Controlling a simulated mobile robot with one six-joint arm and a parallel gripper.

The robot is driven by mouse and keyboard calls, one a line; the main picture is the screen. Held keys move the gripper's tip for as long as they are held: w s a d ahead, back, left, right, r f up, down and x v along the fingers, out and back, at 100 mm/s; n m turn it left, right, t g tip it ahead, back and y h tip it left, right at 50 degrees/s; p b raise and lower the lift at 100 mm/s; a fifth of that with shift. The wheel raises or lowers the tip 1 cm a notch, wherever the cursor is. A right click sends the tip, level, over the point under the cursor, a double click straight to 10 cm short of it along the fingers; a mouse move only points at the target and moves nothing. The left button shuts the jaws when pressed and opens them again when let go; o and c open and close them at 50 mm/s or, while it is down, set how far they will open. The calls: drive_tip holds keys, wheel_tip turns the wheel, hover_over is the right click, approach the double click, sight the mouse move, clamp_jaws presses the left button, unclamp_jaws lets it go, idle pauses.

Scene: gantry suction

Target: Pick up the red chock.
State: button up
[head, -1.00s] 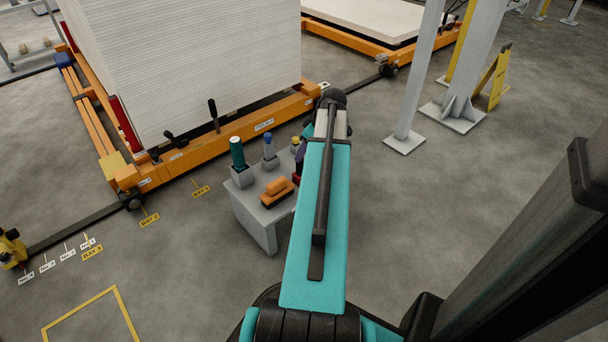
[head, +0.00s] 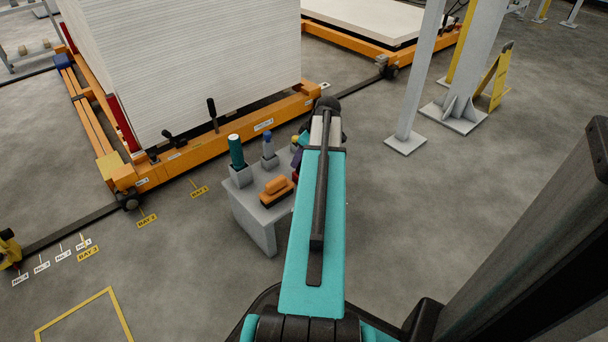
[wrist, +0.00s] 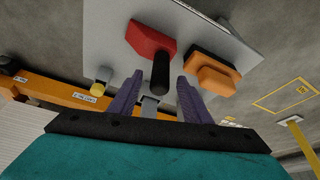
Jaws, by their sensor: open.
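The red chock (wrist: 150,38) lies on the grey table in the wrist view, with a black round handle (wrist: 160,74) sticking out toward the camera. My gripper (wrist: 159,77) is open, its two purple fingers apart. The handle's end shows between the fingertips; they look clear of it, and I cannot tell how far away it is. In the head view my forearm hides most of the chock and the fingers.
An orange block (wrist: 212,75) lies beside the chock; it also shows in the head view (head: 276,190). An orange pallet frame (head: 225,136) stands close behind.

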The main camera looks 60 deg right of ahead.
drive_tip(key=shift+w+f, duration=0.1)
idle(0.5)
clamp_jaws()
drive_tip(key=shift+r+p, duration=1.2)
drive_tip(key=shift+r, duration=0.55)
drive_tip(key=shift+d+r, duration=0.1)
drive_tip(key=shift+r, duration=0.05)
drive_tip(key=s+d+p, duration=0.2)
drive_tip(key=s, duration=0.5)
drive_tip(key=s+d+r+p, duration=0.1)
drive_tip(key=s+d+p, duration=0.2)
drive_tip(key=s, duration=0.5)
drive_tip(key=shift+d, duration=0.2)
drive_tip(key=shift+w+r, duration=0.1)
drive_tip(key=shift+r, duration=0.05)
